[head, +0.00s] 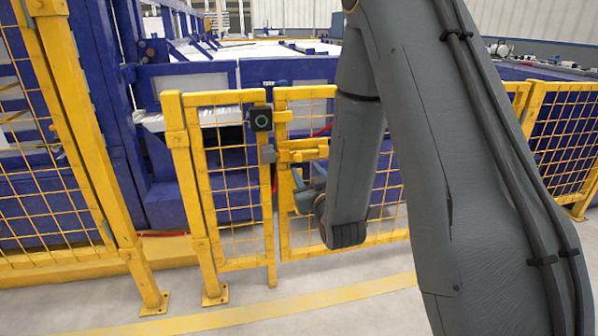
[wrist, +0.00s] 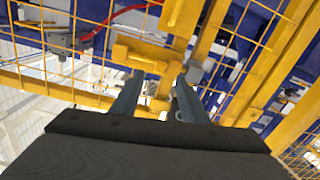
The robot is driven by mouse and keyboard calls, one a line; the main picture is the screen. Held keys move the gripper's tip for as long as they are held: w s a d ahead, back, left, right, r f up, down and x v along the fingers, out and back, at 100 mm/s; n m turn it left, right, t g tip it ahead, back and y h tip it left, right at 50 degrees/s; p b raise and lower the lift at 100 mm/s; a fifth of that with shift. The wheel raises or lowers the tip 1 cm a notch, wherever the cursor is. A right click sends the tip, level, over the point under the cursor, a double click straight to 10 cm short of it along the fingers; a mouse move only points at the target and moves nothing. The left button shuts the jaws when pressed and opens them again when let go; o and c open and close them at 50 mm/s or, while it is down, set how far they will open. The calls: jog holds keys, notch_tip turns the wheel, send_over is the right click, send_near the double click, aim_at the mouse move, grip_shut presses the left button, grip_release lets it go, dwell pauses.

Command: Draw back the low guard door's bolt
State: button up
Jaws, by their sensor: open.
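The low guard door (head: 340,240) is a yellow mesh panel, partly hidden behind my arm in the head view. In the wrist view the yellow bolt assembly (wrist: 140,58) is just beyond the fingertips. My gripper (wrist: 157,82) is open, with its two fingers apart and nothing clearly held between them. In the head view my gripper (head: 308,190) is below the bolt, partly hidden by my wrist. I cannot tell whether a finger touches the bolt.
A black box with a green ring (head: 261,118) sits above the bracket. Yellow mesh fencing (head: 60,180) stands left, and more fencing (head: 562,140) stands right. Blue machinery (head: 180,190) lies behind the fence. A red cable (wrist: 125,14) shows near the bolt. The floor in front (head: 230,300) is clear.

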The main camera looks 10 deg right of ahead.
aim_at(299, 159)
jog(key=shift+w+a+b, duration=0.15)
jog(key=shift+w+b, duration=0.6)
jog(key=shift+w, duration=3.15)
grip_shut()
